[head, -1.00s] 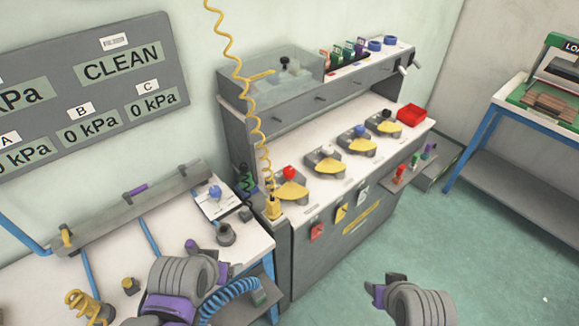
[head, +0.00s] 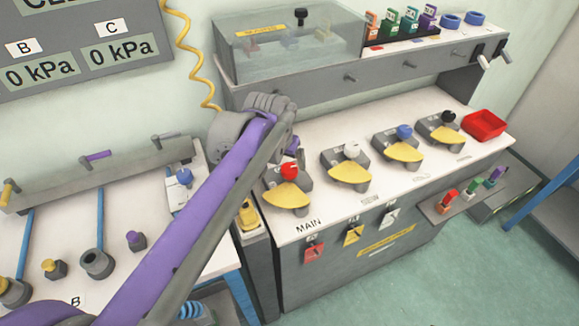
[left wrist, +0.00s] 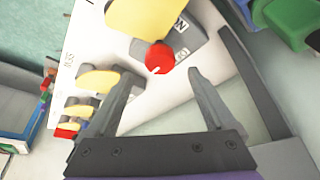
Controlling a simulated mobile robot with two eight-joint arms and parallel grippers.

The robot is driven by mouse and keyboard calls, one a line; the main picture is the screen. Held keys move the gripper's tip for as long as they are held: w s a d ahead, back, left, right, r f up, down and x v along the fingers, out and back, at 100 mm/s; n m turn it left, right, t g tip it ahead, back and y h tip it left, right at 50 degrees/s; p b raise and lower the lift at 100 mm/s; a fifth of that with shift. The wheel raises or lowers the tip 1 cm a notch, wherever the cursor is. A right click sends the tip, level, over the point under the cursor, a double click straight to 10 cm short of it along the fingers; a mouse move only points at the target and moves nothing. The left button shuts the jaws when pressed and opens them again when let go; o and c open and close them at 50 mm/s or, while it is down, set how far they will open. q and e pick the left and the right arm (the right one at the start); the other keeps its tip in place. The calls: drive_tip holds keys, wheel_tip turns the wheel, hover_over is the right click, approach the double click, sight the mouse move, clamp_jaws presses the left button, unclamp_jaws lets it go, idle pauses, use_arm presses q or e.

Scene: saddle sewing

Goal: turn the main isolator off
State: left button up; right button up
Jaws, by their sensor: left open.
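The main isolator is a red knob (head: 289,171) on a grey base with a yellow plate (head: 287,195), above the word MAIN on the white bench top. My left gripper (head: 291,147) is just above and behind it, at the end of the purple arm. In the left wrist view the red knob (left wrist: 159,56) lies just beyond the open fingertips (left wrist: 160,74), between their lines. The fingers are apart and hold nothing. I cannot tell whether they touch the knob. The head view hides most of the fingers. My right gripper is out of view.
Knobs with white (head: 351,150), blue (head: 404,131) and black (head: 448,117) tops stand in a row to the right. A red tray (head: 485,125) sits at the far end. A clear-covered box (head: 290,45) is on the shelf above. A yellow coiled cord (head: 185,50) hangs at left.

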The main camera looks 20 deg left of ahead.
sight(289, 168)
use_arm(q)
drive_tip(key=shift+x, duration=2.2)
drive_tip(key=shift+c, duration=0.3)
clamp_jaws()
